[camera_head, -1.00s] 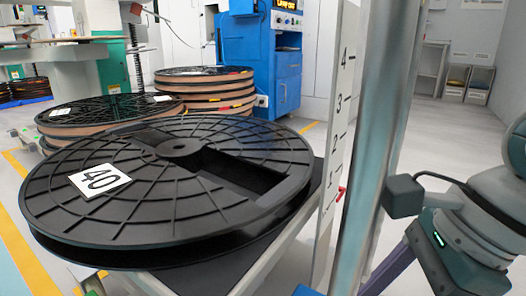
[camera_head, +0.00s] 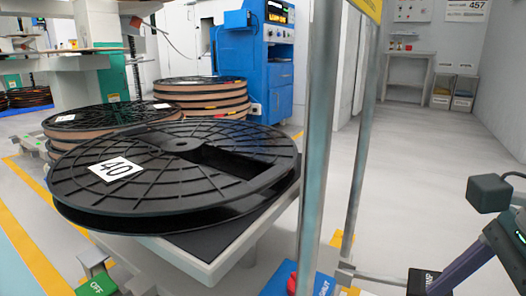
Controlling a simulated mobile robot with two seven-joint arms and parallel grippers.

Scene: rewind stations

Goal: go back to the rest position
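Part of my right arm (camera_head: 505,238) shows at the right edge, with a dark box-shaped part (camera_head: 490,193) on it. A dark purple bar slants down from it toward the bottom edge. The fingertips of my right gripper cannot be made out, and I see nothing held there. My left arm and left gripper are not in view. A large black reel (camera_head: 120,195) with a white label "40" lies flat on a low grey stand (camera_head: 230,258), apart from the visible part of my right arm.
Two upright metal poles (camera_head: 318,150) stand close in front, with a red button (camera_head: 292,283) low beside them. More stacked reels (camera_head: 200,95) and a blue cabinet (camera_head: 250,65) stand behind. A shelf (camera_head: 408,80) and bins (camera_head: 452,92) stand far right. Open floor (camera_head: 440,160) lies before them.

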